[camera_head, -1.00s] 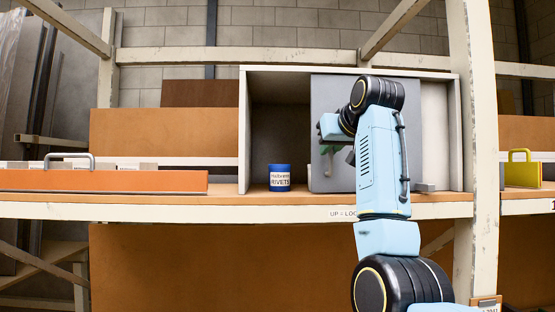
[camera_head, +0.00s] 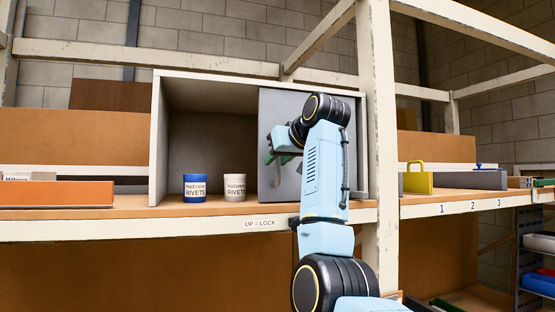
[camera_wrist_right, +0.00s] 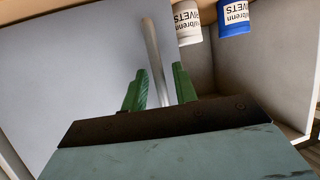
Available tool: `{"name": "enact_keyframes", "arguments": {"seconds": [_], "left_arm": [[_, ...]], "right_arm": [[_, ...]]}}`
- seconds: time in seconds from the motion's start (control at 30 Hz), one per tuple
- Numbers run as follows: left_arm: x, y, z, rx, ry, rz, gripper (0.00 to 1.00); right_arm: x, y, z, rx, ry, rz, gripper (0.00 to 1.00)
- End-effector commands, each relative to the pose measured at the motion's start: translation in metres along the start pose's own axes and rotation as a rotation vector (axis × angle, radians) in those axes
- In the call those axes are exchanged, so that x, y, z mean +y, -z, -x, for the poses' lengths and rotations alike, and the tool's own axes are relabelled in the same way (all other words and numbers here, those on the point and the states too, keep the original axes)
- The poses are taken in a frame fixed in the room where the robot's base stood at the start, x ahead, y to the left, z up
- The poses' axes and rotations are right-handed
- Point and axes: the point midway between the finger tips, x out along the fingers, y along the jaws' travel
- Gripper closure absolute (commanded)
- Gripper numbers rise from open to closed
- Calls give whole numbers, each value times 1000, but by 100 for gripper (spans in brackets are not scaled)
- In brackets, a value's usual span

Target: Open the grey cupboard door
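The cupboard (camera_head: 157,140) is a pale open-fronted box on the shelf. Its flat grey door (camera_head: 275,105) covers the right part of the front, and the left part is open. An upright metal bar handle (camera_wrist_right: 152,45) stands on the door; in the head view it is partly hidden by my gripper. My right gripper (camera_wrist_right: 160,85) has green fingers, one on each side of the handle, with a gap showing on at least one side. It also shows at the door in the head view (camera_head: 270,155). My left gripper is not in view.
A blue rivets tin (camera_head: 194,188) and a white rivets tin (camera_head: 235,187) stand inside the open part. A label reading UP = LOCK (camera_head: 261,224) is on the shelf edge below. A cream rack post (camera_head: 379,150) rises right of the cupboard.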

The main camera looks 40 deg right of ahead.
Motion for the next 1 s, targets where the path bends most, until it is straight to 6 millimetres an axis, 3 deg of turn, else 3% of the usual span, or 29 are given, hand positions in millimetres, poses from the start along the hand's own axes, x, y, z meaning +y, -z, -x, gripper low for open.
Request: {"name": "enact_keyframes", "arguments": {"seconds": [0.27, 0.43, 0.57, 0.87, 1.0], "left_arm": [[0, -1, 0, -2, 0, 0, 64], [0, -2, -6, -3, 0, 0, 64], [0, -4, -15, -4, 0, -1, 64], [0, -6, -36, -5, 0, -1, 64], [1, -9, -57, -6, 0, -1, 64]], "right_arm": [[-1, -1, 0, -1, 1, 1, 68], [0, -1, 11, 2, 0, 1, 68], [0, -2, 36, 5, 0, 0, 68], [0, -2, 111, 5, -1, 0, 68], [-1, -4, 117, 1, 2, 2, 68]]}}
